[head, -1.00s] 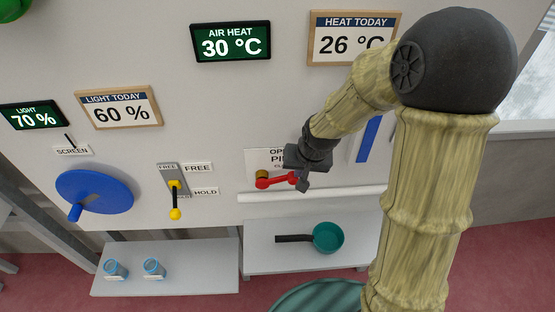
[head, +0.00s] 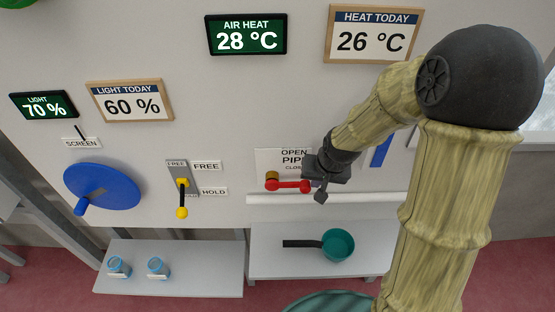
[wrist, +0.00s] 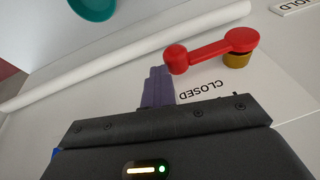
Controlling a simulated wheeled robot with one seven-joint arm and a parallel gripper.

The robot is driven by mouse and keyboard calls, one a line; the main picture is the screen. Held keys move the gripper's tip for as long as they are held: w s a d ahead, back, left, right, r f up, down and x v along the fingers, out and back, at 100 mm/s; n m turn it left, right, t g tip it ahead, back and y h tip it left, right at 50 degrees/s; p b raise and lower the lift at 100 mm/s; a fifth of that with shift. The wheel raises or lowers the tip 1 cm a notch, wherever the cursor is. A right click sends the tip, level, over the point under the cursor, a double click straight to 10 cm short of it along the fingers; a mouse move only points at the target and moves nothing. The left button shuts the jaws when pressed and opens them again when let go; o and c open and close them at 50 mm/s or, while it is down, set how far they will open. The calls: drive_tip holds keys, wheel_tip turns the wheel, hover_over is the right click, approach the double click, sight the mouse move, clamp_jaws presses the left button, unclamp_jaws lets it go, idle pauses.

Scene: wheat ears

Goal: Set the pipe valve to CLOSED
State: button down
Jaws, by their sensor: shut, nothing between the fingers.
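The pipe valve has a red lever (head: 290,185) on a brass hub (head: 271,175), low on the white wall panel in the head view. The lever lies about level, its knob end to the right. In the wrist view the red lever (wrist: 210,48) runs beside the printed word CLOSED (wrist: 203,90). My gripper (head: 321,193) is shut and empty, just right of the knob end. In the wrist view my gripper's fingers (wrist: 158,85) are close beside the knob; I cannot tell whether they touch.
A white rail (head: 258,199) runs just under the valve. Below, a shelf (head: 265,265) holds a teal pan (head: 338,245). To the left are a yellow-handled lever (head: 182,197) and a blue disc (head: 102,186). The air heat display (head: 246,35) reads 28 °C, the heat card (head: 374,35) 26 °C.

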drive_tip(key=shift+s+d+r, duration=0.1)
drive_tip(key=shift+s+d, duration=0.05)
drive_tip(key=shift+s, duration=0.05)
drive_tip(key=s+d+r+p, duration=0.2)
drive_tip(key=d+r, duration=0.5)
drive_tip(key=r, duration=0.4)
idle(0.5)
drive_tip(key=shift+d, duration=0.1)
drive_tip(key=shift+s, duration=0.1)
